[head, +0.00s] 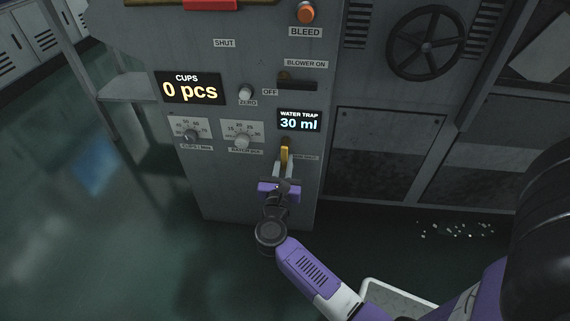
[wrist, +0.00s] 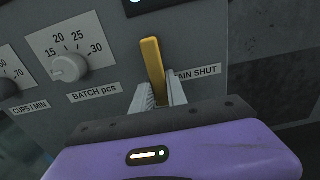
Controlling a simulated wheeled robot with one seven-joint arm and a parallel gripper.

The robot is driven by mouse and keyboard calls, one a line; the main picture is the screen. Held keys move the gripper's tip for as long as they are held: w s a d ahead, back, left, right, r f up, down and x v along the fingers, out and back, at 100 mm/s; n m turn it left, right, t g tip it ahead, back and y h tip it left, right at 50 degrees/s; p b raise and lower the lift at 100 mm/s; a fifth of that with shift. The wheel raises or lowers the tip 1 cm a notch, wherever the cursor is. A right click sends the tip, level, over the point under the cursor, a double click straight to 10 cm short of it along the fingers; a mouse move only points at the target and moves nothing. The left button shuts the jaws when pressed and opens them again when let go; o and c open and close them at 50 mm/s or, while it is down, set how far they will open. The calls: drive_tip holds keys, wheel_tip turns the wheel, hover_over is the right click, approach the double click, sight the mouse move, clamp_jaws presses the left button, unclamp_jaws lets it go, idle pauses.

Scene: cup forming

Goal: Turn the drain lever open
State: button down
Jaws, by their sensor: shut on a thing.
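The drain lever (head: 284,154) is a yellow handle on the grey panel, below the water trap display (head: 299,120), which reads 30 ml. In the wrist view the lever (wrist: 152,62) points up with a slight lean. A label (wrist: 197,73) beside it partly shows, with "AIN SHUT" readable. My gripper (head: 283,170) is at the lever's lower part. In the wrist view my gripper's two pale ribbed fingers (wrist: 158,93) stand on either side of the lever and are shut on it. The lever's lower end is hidden by my gripper.
A batch dial (head: 242,142) and a cups dial (head: 190,136) sit left of the lever. The cups display (head: 190,88) reads 0 pcs. A black handwheel (head: 427,45) is at upper right. White bits (head: 455,230) lie on the floor at right. The floor at left is clear.

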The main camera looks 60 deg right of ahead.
drive_tip(key=shift+f, duration=0.1)
idle(0.3)
drive_tip(key=c, duration=1.3)
unclamp_jaws()
drive_tip(key=shift+a, duration=0.1)
drive_tip(key=p+v, duration=0.2)
drive_tip(key=v, duration=0.5)
drive_tip(key=shift+s+a, duration=0.1)
drive_tip(key=shift+a, duration=0.2)
